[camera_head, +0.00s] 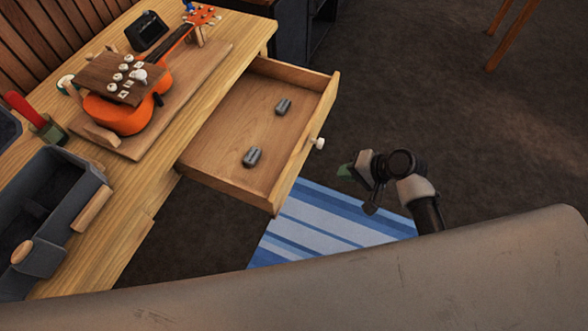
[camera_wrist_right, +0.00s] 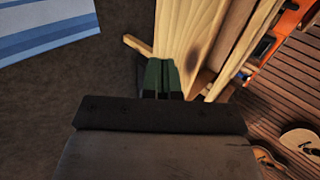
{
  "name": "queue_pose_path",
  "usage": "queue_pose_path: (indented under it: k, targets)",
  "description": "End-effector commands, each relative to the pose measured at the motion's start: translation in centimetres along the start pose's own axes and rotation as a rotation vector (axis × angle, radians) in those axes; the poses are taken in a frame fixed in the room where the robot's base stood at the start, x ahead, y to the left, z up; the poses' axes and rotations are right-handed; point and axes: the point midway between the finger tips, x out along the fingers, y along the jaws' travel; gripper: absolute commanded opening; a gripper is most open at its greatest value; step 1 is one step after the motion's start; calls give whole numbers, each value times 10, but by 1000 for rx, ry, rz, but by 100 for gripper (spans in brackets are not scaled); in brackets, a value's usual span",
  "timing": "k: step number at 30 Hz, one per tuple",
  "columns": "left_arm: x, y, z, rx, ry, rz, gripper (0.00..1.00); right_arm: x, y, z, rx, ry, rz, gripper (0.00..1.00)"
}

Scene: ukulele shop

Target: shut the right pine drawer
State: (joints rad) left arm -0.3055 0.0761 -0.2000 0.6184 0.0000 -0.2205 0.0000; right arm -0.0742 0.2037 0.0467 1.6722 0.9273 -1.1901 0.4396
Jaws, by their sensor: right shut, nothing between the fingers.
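The pine drawer (camera_head: 225,155) is pulled well out of the bench, with two small grey pieces (camera_head: 252,157) lying inside. Its front panel (camera_head: 295,170) carries a white knob (camera_head: 319,143). My right gripper (camera_head: 347,172) is a short way right of the front panel, just below the knob in the picture, with a visible gap. In the wrist view its green fingers (camera_wrist_right: 161,76) are together and empty. Pale wood (camera_wrist_right: 183,35) shows just beyond them; contact cannot be told there. My left gripper is not in view.
The bench top (camera_head: 180,150) holds an orange ukulele (camera_head: 125,117) on a board, a dark grey tray (camera_head: 62,180) and a small black device (camera_head: 146,31). A blue striped rug (camera_head: 320,225) lies on the dark floor.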

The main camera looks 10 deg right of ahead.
Motion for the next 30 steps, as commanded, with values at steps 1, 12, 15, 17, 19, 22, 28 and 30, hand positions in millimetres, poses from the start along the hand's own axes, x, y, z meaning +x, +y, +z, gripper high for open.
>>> queue_pose_path:
  k: [1,12,15,17,19,22,28,30]
  targets:
    - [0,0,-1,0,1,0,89,0,-3,0,0,-4,-7,0]
    - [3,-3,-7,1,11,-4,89,61,-4,0,2,-6,-9,0]
    - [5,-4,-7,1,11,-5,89,83,-4,0,2,-5,-8,0]
    - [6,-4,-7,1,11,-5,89,94,-4,0,1,-5,-8,0]
    - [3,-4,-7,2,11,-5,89,104,-11,0,-1,-5,-10,0]
    - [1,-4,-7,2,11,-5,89,114,-21,0,-2,-4,-7,0]
    - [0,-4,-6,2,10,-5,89,125,-30,0,-1,-2,-5,0]
    - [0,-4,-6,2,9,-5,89,126,-31,0,-1,-2,-5,0]
